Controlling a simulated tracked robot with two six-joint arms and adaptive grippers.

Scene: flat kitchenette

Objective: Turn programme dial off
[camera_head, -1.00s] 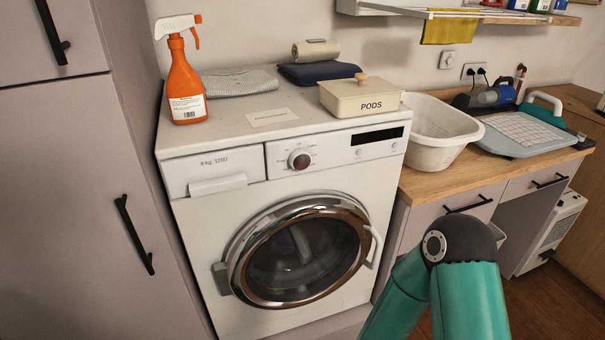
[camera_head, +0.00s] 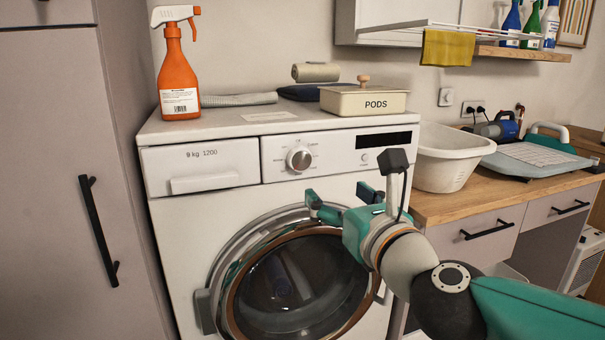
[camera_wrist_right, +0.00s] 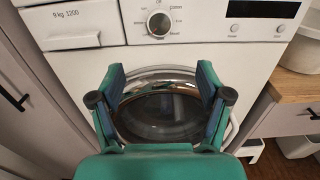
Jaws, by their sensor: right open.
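The programme dial (camera_head: 299,159) is a round silver knob on the white control panel of the washing machine (camera_head: 180,255). It also shows in the right wrist view (camera_wrist_right: 159,23), at the top, beyond the fingers. My right gripper (camera_head: 338,192) is in front of the machine, below and to the right of the dial in the head view. Its fingers are spread apart with nothing between them, and they are clear of the dial. In the right wrist view the open fingers (camera_wrist_right: 160,85) frame the round door (camera_wrist_right: 158,112). My left gripper is not in view.
An orange spray bottle (camera_head: 178,70), a PODS box (camera_head: 363,101) and folded cloths stand on the machine top. A white basin (camera_head: 445,160) sits on the wooden counter at right. A tall cabinet (camera_head: 50,200) borders the machine at left.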

